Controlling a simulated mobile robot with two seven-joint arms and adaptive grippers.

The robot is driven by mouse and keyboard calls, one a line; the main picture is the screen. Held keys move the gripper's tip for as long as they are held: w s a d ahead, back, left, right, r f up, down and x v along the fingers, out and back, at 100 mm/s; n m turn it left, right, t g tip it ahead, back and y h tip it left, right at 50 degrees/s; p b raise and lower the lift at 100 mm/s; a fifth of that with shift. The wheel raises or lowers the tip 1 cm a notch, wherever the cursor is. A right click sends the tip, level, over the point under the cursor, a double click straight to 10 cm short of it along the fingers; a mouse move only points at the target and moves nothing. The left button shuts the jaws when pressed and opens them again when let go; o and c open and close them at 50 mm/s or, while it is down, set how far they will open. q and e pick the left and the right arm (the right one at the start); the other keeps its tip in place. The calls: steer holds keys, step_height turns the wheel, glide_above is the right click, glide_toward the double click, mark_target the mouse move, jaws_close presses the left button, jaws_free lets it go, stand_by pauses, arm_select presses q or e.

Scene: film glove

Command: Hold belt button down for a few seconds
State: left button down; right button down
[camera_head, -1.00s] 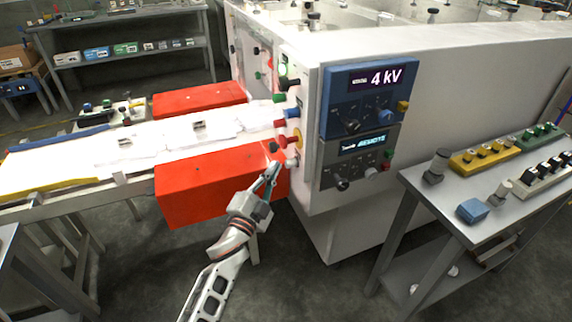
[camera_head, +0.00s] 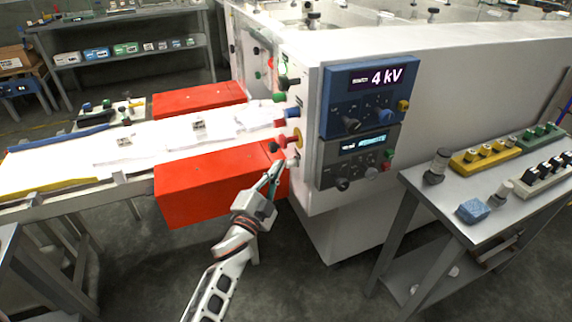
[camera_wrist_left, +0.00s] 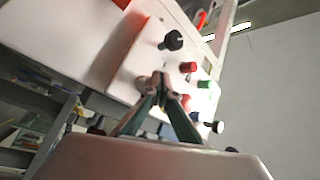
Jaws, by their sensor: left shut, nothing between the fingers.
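The white machine (camera_head: 440,95) has a cluster of coloured buttons and knobs on its left end face. A red button on a yellow disc (camera_head: 296,141) sits there, with a white knob (camera_head: 293,162) below it. I cannot tell which one is the belt button. My left gripper (camera_head: 278,163) is shut and empty, its tips close to the white knob and below the yellow disc. Contact is unclear. In the left wrist view the closed fingertips (camera_wrist_left: 161,78) cover part of the panel, beside a black knob (camera_wrist_left: 172,40) and a red button (camera_wrist_left: 188,67). My right gripper is not in view.
A white conveyor belt (camera_head: 70,160) runs into the machine between two red blocks (camera_head: 205,190). Blue and grey control boxes (camera_head: 365,98) hang on the machine's front. A metal table (camera_head: 440,190) with switch boxes stands at the right. Floor at the front is free.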

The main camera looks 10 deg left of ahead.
arm_select(q)
steer(key=shift+w+d, duration=0.2)
steer(key=shift+d, duration=0.1)
stand_by(0.9)
stand_by(0.7)
stand_by(0.8)
stand_by(0.9)
stand_by(0.3)
steer(key=shift+s+a, duration=0.5)
steer(key=shift+a, duration=0.25)
steer(key=shift+p, duration=0.3)
